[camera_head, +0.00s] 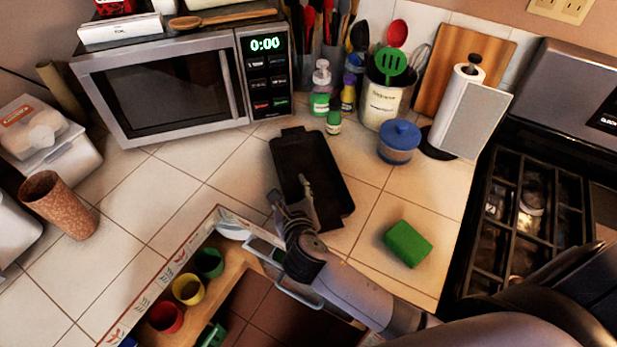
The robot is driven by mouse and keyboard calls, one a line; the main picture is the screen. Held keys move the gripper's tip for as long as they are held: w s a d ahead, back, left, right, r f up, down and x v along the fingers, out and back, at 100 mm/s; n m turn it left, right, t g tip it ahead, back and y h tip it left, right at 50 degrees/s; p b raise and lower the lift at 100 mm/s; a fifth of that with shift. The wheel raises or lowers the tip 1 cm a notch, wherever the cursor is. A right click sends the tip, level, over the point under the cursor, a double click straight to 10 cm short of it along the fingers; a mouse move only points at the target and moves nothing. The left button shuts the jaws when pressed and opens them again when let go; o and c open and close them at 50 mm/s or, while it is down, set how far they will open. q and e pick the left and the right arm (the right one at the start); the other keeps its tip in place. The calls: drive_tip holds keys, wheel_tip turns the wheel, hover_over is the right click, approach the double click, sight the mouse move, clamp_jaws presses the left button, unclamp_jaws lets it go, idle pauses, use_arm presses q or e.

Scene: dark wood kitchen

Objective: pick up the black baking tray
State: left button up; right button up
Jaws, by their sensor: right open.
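The black baking tray (290,153) lies on the tiled counter in front of the microwave, a dark rectangle with raised walls and a handle at its far end. My right gripper (290,190) comes in from the lower right and is over the near part of the tray. Its fingers are spread, one near the tray's left wall and one over its inside. I cannot tell whether either finger touches the tray. The gripper and wrist hide part of the tray's near left edge. My left gripper is not in view.
A microwave (165,85) stands behind the tray. A green sponge (408,244), a blue-lidded jar (398,142), a paper towel roll (468,110) and a utensil crock (384,100) are to the right.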

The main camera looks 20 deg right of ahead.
drive_tip(key=shift+s, duration=0.1)
drive_tip(key=c, duration=1)
drive_tip(key=shift+f, duration=0.1)
clamp_jaws()
